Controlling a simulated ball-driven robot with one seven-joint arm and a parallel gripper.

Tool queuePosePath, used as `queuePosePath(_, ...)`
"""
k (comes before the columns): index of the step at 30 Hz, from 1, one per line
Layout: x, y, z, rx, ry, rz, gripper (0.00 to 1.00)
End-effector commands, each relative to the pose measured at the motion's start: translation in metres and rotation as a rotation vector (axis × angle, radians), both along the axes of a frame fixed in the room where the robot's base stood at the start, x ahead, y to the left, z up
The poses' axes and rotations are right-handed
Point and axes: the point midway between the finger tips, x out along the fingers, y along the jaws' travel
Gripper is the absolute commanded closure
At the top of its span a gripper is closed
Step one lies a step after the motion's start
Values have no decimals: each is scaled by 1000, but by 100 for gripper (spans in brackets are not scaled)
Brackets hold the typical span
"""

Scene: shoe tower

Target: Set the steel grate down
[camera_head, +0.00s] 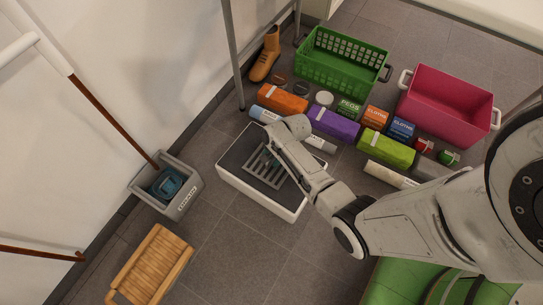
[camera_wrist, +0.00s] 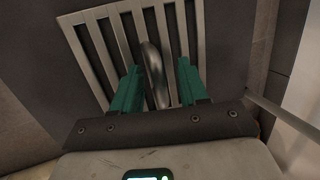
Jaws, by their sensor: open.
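The steel grate (camera_head: 268,172) lies on the dark top of a white-edged box (camera_head: 232,170) in the head view. In the wrist view the slatted grate (camera_wrist: 100,35) fills the upper middle, with a raised curved handle (camera_wrist: 153,72) at its centre. My gripper (camera_wrist: 157,85) is open. Its two green fingers stand on either side of the handle, with visible gaps between them and it. In the head view my gripper (camera_head: 282,140) is over the grate and hides part of it.
A grey bin (camera_head: 190,200) with a blue cloth stands at left, near a wooden stool (camera_head: 158,262). Several rolls, packs and tins lie behind the box, before a green basket (camera_head: 340,78) and a pink crate (camera_head: 445,112). Floor in front of the box is clear.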

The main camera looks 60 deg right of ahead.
Motion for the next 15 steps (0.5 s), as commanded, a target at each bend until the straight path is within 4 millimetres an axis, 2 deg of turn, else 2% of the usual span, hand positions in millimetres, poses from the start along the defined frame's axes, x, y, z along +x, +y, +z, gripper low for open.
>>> queuePosePath(5, -2, -1, 13, -1, -1, 0, 56)
queuePosePath(15, -21, -10, 78, -1, -2, -1, 56)
